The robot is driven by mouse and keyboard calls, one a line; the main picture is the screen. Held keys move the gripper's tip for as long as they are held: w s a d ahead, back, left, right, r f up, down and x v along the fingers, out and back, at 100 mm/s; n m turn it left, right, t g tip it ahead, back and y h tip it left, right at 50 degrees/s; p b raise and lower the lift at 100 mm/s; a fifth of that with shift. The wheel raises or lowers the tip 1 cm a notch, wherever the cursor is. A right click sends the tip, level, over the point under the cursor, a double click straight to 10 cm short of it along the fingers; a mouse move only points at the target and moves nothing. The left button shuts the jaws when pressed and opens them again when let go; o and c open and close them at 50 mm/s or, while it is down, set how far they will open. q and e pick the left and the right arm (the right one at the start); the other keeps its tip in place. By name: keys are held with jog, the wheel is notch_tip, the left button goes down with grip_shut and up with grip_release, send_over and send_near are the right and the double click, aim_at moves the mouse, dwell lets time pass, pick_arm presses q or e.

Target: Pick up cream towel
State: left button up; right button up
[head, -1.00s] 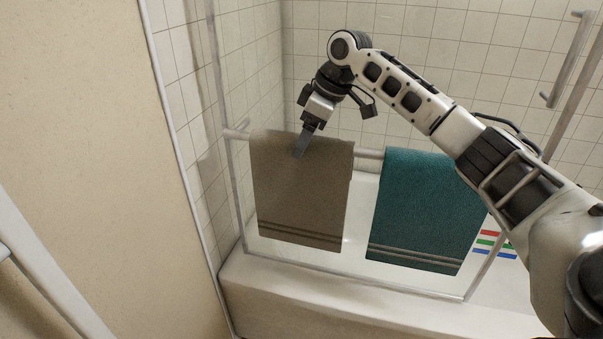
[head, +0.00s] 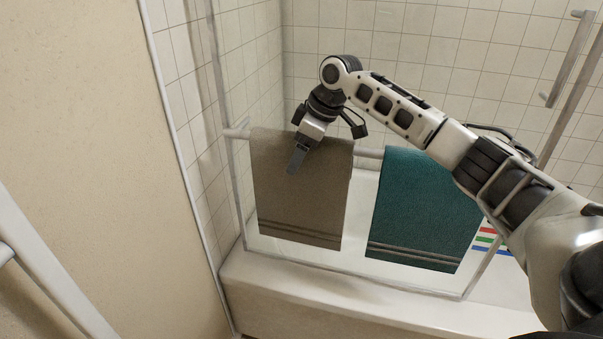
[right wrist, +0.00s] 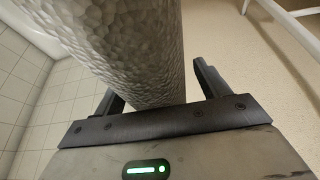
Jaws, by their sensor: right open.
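The cream towel (head: 300,205), which looks grey-brown here, hangs folded over a towel bar (head: 368,153) on the left. A teal towel (head: 422,210) hangs on the same bar to its right. My right gripper (head: 297,160) is at the upper part of the cream towel, pointing down. In the right wrist view the cream towel's textured fold (right wrist: 150,50) lies between the two spread fingers of the right gripper (right wrist: 160,92). I cannot tell whether either finger touches it. My left gripper is not in view.
The bar runs along a clear panel with a metal frame (head: 236,190) beside a white tub (head: 350,300). A tan wall (head: 110,130) is at left, with a white rail (head: 50,275) at lower left. A metal handle (head: 570,60) is at upper right.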

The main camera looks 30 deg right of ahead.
jog(key=c, duration=1.4)
jog(key=shift+c, duration=0.2)
jog(key=shift+r, duration=0.1)
